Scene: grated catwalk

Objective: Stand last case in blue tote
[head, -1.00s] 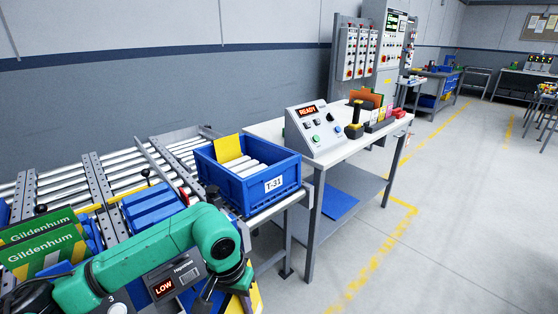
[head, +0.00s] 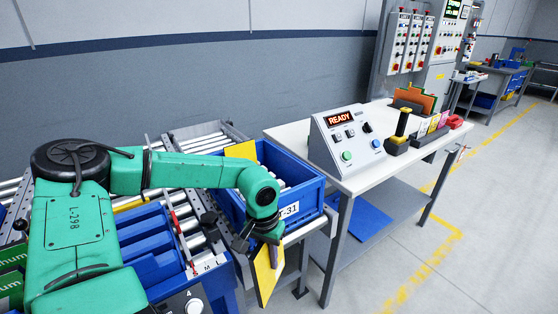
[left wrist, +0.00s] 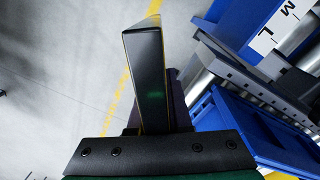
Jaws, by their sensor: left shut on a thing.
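My left gripper (head: 264,238) is shut on a thin yellow case (head: 268,274), which hangs upright and slightly tilted below it. The case is outside the blue tote, in front of its near side. In the left wrist view the held case (left wrist: 147,75) shows edge-on as a dark spine with a yellow edge. The blue tote (head: 308,198), labelled T-31, stands at the end of the roller conveyor. Another yellow case (head: 241,150) stands at its far left, beside pale roller-like shapes. My arm hides part of the tote. My right gripper is not in view.
A white bench (head: 385,165) with a READY control box (head: 345,140) stands right of the tote. A blue divided rack (head: 150,240) with S, M, L marks lies left, by green boxes (head: 10,285). The floor at right is clear.

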